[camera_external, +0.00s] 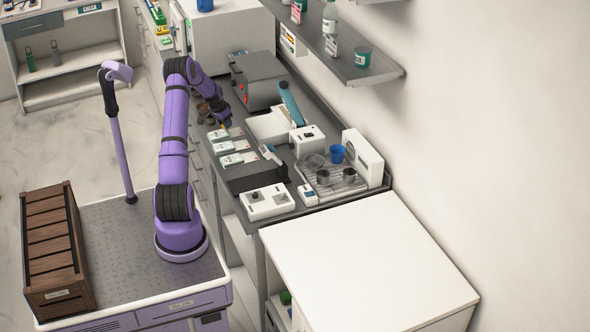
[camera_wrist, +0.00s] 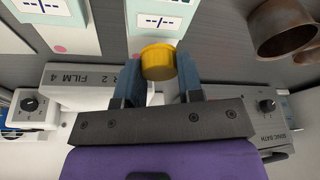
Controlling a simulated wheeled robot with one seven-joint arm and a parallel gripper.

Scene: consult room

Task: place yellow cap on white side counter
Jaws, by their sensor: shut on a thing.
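The yellow cap (camera_wrist: 158,62) is a small round piece between the two fingertips of my gripper (camera_wrist: 160,76) in the wrist view. My gripper is shut on it. In the external view my gripper (camera_external: 224,119) is at the far part of the grey counter, near the white cards, and the cap is too small there to make out clearly. The white side counter (camera_external: 368,262) is the bare white top in the right foreground of the external view, well away from my gripper.
White cards (camera_external: 229,145) lie on the grey counter. Near them stand a grey sonic bath (camera_external: 257,80), a white device with a teal arm (camera_external: 290,103), a drip tray with a blue cup (camera_external: 337,153) and a white box (camera_external: 267,202). Brown cups (camera_wrist: 282,26) are close to my gripper. A wall shelf (camera_external: 350,62) overhangs.

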